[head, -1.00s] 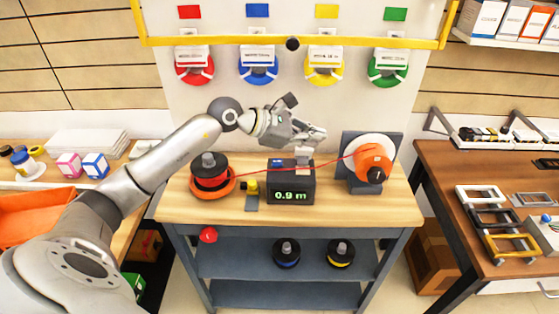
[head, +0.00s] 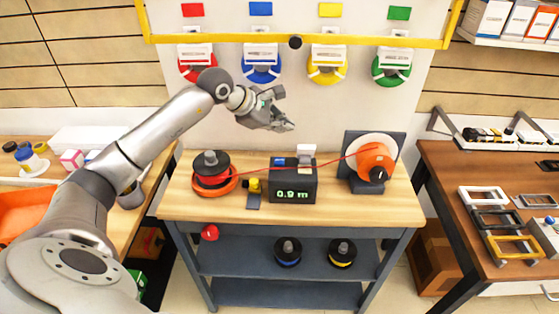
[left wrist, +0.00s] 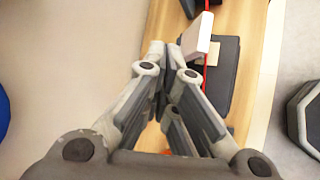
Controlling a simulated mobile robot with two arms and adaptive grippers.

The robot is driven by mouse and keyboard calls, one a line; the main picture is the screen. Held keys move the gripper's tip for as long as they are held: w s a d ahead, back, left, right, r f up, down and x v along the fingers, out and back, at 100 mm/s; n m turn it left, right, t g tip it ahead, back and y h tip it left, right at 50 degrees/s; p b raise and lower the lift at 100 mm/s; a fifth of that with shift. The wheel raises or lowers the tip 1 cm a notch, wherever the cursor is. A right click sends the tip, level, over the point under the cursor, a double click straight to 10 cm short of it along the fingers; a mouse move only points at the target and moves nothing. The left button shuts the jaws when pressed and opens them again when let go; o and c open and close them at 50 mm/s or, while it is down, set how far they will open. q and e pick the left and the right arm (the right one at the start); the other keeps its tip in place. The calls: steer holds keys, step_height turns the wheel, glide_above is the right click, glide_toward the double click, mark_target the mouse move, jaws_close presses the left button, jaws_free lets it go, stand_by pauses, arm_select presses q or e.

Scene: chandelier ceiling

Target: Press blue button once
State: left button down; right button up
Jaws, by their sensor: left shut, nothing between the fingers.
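A small blue button (head: 279,161) sits on the top left of a black measuring box (head: 292,189) on the wooden bench. The box's green display seems to read 0.9 m. A white block (head: 306,152) stands on the box, right of the button. My left gripper (head: 289,127) is shut and empty, in the air above and slightly behind the box, apart from the button. In the left wrist view its fingers (left wrist: 169,50) are close together, beside the white block (left wrist: 197,38) and the box (left wrist: 225,78); I cannot make out the button there. My right gripper is not in view.
A red line runs from a red spool (head: 211,170) on the left, across the box, to an orange reel (head: 374,160) on the right. A small yellow-and-black tool (head: 254,190) lies left of the box. Coloured spools hang on the wall behind.

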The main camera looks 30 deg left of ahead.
arm_select(q)
steer(key=b, duration=0.4)
glide_above(281, 162)
step_height(281, 162, down, 7)
steer(key=shift+f, duration=0.1)
steer(key=shift+f+b, duration=0.4)
steer(key=shift+f, duration=0.05)
steer(key=shift+f, duration=0.1)
stand_by(0.7)
steer(key=shift+f+b, duration=0.35)
steer(key=shift+b, duration=0.2)
